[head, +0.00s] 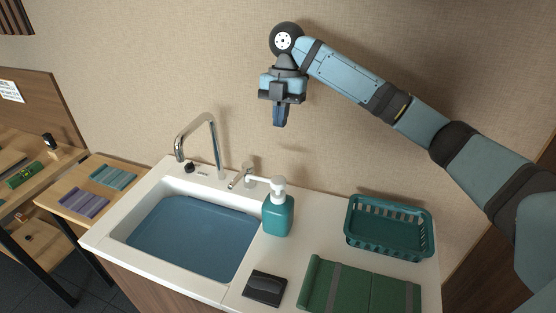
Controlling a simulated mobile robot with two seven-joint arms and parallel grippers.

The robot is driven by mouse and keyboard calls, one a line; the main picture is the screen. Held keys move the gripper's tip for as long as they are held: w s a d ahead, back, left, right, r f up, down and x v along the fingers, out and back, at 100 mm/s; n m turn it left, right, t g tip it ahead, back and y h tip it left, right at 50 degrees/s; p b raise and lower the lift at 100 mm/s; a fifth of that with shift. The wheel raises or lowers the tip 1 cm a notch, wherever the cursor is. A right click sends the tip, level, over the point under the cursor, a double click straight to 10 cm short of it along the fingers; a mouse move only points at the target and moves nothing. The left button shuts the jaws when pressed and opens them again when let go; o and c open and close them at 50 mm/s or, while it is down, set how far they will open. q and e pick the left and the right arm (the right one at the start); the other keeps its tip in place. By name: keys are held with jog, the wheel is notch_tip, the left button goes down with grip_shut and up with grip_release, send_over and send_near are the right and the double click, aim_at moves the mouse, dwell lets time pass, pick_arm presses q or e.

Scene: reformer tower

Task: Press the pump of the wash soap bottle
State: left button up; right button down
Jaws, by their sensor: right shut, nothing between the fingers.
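The wash soap bottle (278,214) is teal with a white pump head (278,184). It stands upright on the white counter, just right of the sink basin, with its spout pointing left. My right gripper (280,122) is shut and empty, fingers pointing down. In the picture it is well above the pump head and apart from it. My left gripper does not show.
The sink (190,238) holds blue water or a blue base, with a tall chrome faucet (202,140) behind it. A green basket (388,230), a green folded mat (360,288) and a black dish (265,287) lie near the bottle. A wooden side table (60,205) is at left.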

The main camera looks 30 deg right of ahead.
aim_at(277, 179)
jog(key=x, duration=1.2)
jog(key=shift+w+d+f+p, duration=0.2)
jog(key=shift+d+f+p, duration=0.15)
jog(key=shift+f+p, duration=0.1)
jog(key=shift+f, duration=0.55)
jog(key=shift+f, duration=1.45)
jog(key=shift+r, duration=0.1)
jog(key=v, duration=1.3)
jog(key=shift+r, duration=0.4)
jog(key=shift+w, duration=0.1)
